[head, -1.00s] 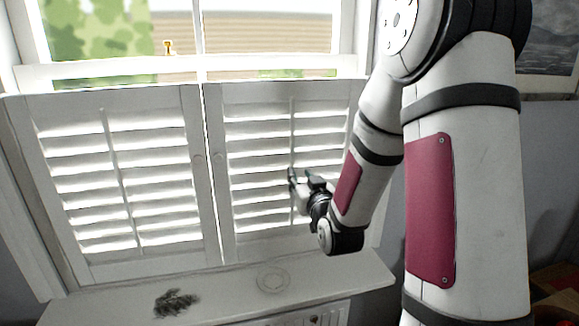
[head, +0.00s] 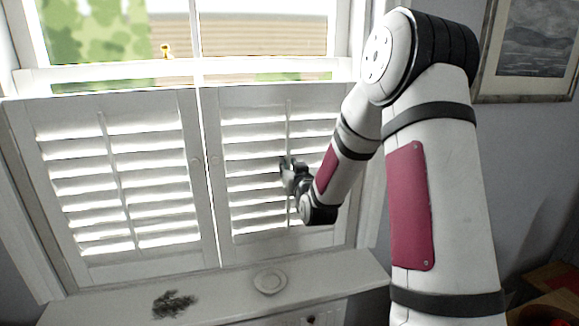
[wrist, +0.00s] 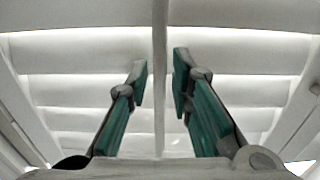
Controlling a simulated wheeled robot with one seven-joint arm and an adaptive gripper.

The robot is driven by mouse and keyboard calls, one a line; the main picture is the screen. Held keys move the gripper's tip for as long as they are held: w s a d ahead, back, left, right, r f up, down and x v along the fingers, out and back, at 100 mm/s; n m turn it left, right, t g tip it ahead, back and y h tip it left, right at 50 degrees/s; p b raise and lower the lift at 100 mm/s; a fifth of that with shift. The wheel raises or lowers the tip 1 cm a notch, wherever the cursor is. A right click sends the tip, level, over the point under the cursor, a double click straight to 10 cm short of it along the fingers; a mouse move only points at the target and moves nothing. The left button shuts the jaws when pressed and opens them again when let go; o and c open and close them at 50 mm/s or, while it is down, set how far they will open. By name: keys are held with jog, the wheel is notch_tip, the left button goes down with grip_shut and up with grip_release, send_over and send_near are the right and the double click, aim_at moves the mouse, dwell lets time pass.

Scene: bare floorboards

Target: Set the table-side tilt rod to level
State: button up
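The right shutter panel (head: 213,170) has a thin white vertical tilt rod (head: 289,122) down the middle of its slats. Bright gaps show between these slats, and they look tilted. My gripper (head: 285,165) is at this rod, about mid-height of the panel. In the wrist view the rod (wrist: 160,50) runs between the two green-padded fingers of my gripper (wrist: 161,82). The fingers are apart, with a visible gap on each side of the rod. The left shutter panel (head: 195,215) has its own tilt rod (head: 116,170), with bright gaps between its slats too.
A white sill (head: 220,290) below the shutters carries a round pale dish (head: 270,281) and a dark tangled clump (head: 174,303). A framed picture (head: 530,95) hangs at right. Brown items (head: 550,285) lie low at right.

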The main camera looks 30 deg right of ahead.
grip_shut()
notch_tip(320, 180, down, 3)
jog(key=shift+f+b, duration=0.1)
jog(key=shift+b, duration=0.3)
jog(key=shift+o, duration=2.4)
grip_release()
jog(key=v, duration=0.7)
jog(key=shift+s, duration=0.3)
